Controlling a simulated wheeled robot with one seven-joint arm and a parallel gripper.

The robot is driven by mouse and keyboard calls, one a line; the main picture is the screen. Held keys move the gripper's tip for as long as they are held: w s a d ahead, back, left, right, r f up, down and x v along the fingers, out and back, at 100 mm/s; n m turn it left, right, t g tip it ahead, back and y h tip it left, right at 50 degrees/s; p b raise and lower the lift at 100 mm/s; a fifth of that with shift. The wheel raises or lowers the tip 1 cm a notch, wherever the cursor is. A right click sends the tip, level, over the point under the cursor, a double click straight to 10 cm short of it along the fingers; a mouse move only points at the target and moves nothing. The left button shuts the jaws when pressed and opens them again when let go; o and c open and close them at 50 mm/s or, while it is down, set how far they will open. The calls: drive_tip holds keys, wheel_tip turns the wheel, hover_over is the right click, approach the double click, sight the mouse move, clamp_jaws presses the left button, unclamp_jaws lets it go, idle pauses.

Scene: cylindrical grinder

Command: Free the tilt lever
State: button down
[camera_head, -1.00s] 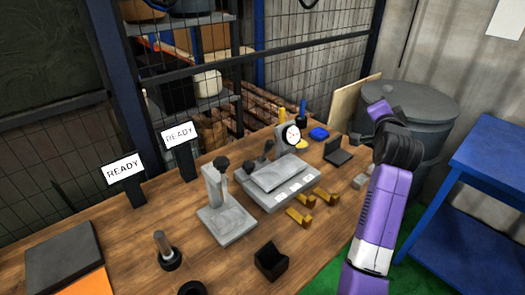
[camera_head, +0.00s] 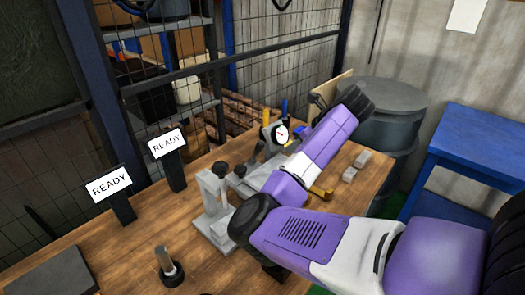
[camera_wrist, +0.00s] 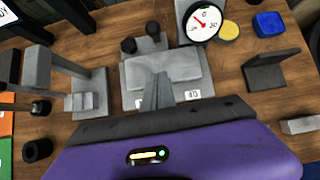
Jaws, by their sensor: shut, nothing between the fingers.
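A grey fixture with a flat tilting plate (camera_wrist: 185,68) shows in the wrist view. It carries two dark knobs on its left rear part, the nearer knob (camera_wrist: 128,45) and the farther knob (camera_wrist: 152,30). I cannot tell which one is the tilt lever. A knob of the fixture (camera_head: 240,170) also shows in the head view, where my arm covers most of the fixture. My gripper (camera_wrist: 158,80) is shut and empty in front of the plate, to the right of the nearer knob. I cannot tell whether its tips touch the plate.
A round dial gauge (camera_wrist: 203,20) stands behind the fixture. A grey stand (camera_head: 212,200) is to its left. A dark open holder (camera_wrist: 275,72), a yellow disc (camera_wrist: 229,29) and a blue block (camera_wrist: 268,24) are to its right. Two READY signs (camera_head: 110,183) stand on the table's left.

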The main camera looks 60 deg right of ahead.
sight(257, 153)
drive_tip(key=shift+a, duration=0.1)
idle(0.3)
drive_tip(key=x, duration=1)
drive_tip(key=shift+w+d+r+p, duration=0.15)
drive_tip(key=shift+w+r+p, duration=0.1)
drive_tip(key=shift+w, duration=0.3)
drive_tip(key=shift+w+d+r+p, duration=0.15)
drive_tip(key=shift+w+r+p, duration=0.15)
drive_tip(key=shift+w, duration=0.25)
drive_tip(key=shift+w+d+r, duration=0.15)
drive_tip(key=shift+w+r, duration=0.1)
drive_tip(key=shift+w, duration=0.45)
drive_tip(key=shift+r, duration=0.1)
